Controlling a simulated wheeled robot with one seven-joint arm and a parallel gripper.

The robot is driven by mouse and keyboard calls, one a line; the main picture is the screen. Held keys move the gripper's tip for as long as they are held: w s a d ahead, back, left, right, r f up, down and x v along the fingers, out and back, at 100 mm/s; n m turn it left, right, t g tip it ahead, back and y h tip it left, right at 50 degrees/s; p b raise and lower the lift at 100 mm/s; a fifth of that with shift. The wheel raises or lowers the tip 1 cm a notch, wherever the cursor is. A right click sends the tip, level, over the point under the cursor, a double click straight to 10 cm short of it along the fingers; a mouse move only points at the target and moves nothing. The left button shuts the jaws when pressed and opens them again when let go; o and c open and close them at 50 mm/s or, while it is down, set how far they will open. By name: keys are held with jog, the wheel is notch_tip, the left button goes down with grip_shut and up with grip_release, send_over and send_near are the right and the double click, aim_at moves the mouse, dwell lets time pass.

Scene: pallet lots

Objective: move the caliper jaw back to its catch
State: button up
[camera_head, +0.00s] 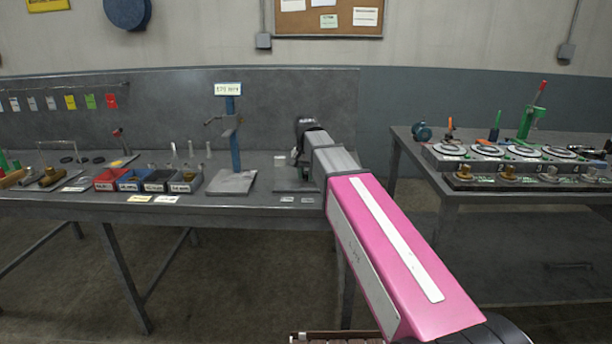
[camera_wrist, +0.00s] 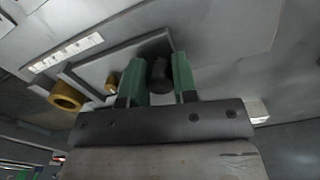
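In the wrist view, the green fingers of my gripper (camera_wrist: 160,75) stand on either side of a dark round knob (camera_wrist: 159,78), which fills the gap between them. The knob seems to belong to a grey fixture plate (camera_wrist: 95,72); I cannot tell for certain whether it is the caliper jaw's handle. A large brass ring (camera_wrist: 67,96) and a smaller brass piece (camera_wrist: 112,82) sit to its left. In the head view, my gripper (camera_head: 297,156) is low over a grey base plate (camera_head: 290,187) on the left bench, and my arm hides most of the fixture. No catch can be made out.
A blue stand (camera_head: 234,150) rises left of my gripper. Small red and blue bins (camera_head: 130,180) and loose tools lie further left on the bench (camera_head: 60,207). A second bench (camera_head: 490,195) with dials and a green press (camera_head: 530,120) stands right, across a gap.

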aim_at(288, 184)
jog(key=shift+w+a, duration=0.15)
jog(key=shift+a, duration=3)
grip_shut()
jog(key=o, duration=0.9)
grip_release()
jog(key=shift+a, duration=0.1)
notch_tip(288, 184, up, 11)
jog(key=shift+f, duration=0.1)
